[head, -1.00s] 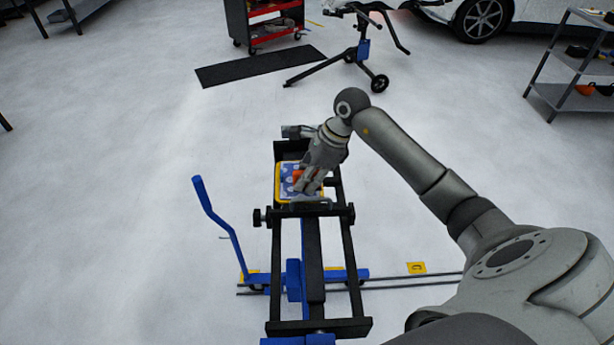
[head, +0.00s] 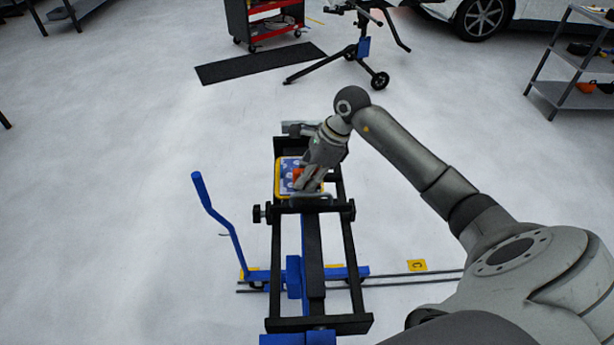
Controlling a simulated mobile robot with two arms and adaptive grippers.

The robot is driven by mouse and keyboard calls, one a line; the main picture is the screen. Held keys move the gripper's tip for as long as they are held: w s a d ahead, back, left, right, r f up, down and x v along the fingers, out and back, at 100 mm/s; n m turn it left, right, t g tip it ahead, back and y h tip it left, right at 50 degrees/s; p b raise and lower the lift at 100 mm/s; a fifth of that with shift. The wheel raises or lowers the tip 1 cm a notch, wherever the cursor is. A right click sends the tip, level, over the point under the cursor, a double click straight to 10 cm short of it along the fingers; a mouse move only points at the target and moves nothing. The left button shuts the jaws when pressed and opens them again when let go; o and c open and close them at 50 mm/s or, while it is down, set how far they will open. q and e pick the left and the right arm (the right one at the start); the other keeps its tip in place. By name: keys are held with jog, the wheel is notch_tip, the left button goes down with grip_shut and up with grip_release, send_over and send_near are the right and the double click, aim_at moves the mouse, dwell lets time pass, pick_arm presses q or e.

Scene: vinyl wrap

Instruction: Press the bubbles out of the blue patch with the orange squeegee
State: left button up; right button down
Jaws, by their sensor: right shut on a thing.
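The blue patch (head: 287,171) lies in a yellow-rimmed panel on the black and blue stand (head: 311,245). Light spots show on the patch. The orange squeegee (head: 298,175) shows only as a small orange piece beside the fingers, over the patch. My right gripper (head: 302,186) is shut on the squeegee and points down over the right part of the patch. The gripper hides much of the squeegee and the patch's right side. I cannot tell whether the squeegee's edge touches the patch. My left gripper is not in view.
A blue lever (head: 215,222) rises at the stand's left. Rails (head: 410,280) run along the floor to the right. A black mat (head: 260,62), a red tool cart (head: 265,20) and a wheeled stand (head: 362,48) are farther back. Shelves (head: 575,70) stand at the right.

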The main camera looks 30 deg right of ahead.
jog(key=shift+f, duration=0.25)
jog(key=shift+w, duration=0.1)
jog(key=shift+w+d+b, duration=0.15)
jog(key=shift+w+b, duration=0.05)
jog(key=shift+b, duration=0.2)
jog(key=shift+w+d+b, duration=0.35)
jog(key=shift+w+d, duration=0.05)
jog(key=shift+w, duration=0.25)
jog(key=shift+w, duration=0.1)
jog(key=shift+w+d+b, duration=0.55)
jog(key=shift+w+b, duration=0.05)
jog(key=shift+w, duration=0.25)
jog(key=shift+w+d+b, duration=0.5)
jog(key=shift+w+d, duration=0.1)
jog(key=shift+w, duration=0.3)
jog(key=shift+w, duration=0.15)
